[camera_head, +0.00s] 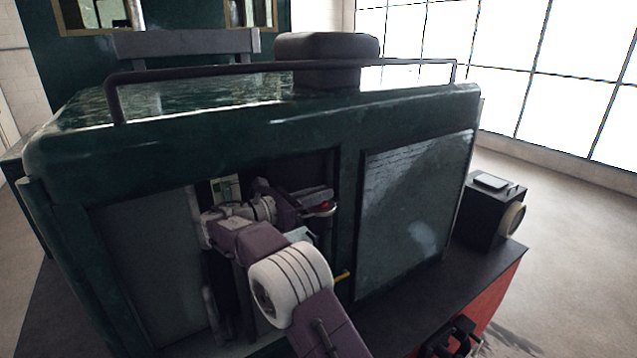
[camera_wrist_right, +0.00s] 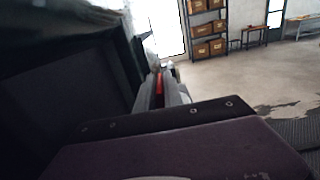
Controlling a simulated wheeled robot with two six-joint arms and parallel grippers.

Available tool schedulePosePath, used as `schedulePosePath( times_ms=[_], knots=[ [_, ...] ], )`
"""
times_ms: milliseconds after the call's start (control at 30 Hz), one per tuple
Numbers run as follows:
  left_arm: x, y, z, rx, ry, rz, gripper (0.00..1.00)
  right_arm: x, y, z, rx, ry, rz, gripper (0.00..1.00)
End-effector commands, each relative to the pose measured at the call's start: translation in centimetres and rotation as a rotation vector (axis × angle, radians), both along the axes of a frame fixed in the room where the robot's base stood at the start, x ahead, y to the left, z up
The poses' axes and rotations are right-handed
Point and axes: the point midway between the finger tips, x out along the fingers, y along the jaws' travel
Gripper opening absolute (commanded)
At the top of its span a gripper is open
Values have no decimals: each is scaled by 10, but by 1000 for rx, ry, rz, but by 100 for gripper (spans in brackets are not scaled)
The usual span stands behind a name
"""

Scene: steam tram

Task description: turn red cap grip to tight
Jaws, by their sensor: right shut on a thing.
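The red cap grip (camera_head: 325,208) shows as a small red patch at the fingertips of my right gripper (camera_head: 318,206), inside the open bay of the dark green tram body. My right gripper is shut on it. In the right wrist view the red cap grip (camera_wrist_right: 159,84) is a narrow red strip beside the grey finger; most of it is hidden by the gripper. How far the cap is turned cannot be told. My left gripper is not in view.
The dark green tram body (camera_head: 240,135) surrounds the bay, with a closed panel (camera_head: 415,215) to the right. A yellow lever (camera_head: 342,276) sits at the bay's lower right. A black box (camera_head: 488,210) stands on the right ledge. Shelves with boxes (camera_wrist_right: 208,30) are far off.

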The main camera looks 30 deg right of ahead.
Motion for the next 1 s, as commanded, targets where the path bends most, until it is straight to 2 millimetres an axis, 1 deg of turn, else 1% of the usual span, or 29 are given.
schedulePosePath(
  times_ms=[33,100,467,500,567,867,933,1000],
  knots=[
    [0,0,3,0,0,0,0,0,-1,0,2,2,-8,0],
    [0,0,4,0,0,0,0,0,-1,-1,3,2,-13,0],
    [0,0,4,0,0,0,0,-1,-1,-2,4,2,-17,0],
    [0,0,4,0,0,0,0,-1,-1,-2,4,2,-17,17],
    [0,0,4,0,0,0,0,-1,-1,-2,3,2,-16,34],
    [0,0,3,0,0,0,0,0,0,-1,2,0,-13,34],
    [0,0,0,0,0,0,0,0,6,-3,1,-1,-12,34],
    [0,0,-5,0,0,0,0,0,19,-5,1,-1,-10,34]
  ],
)
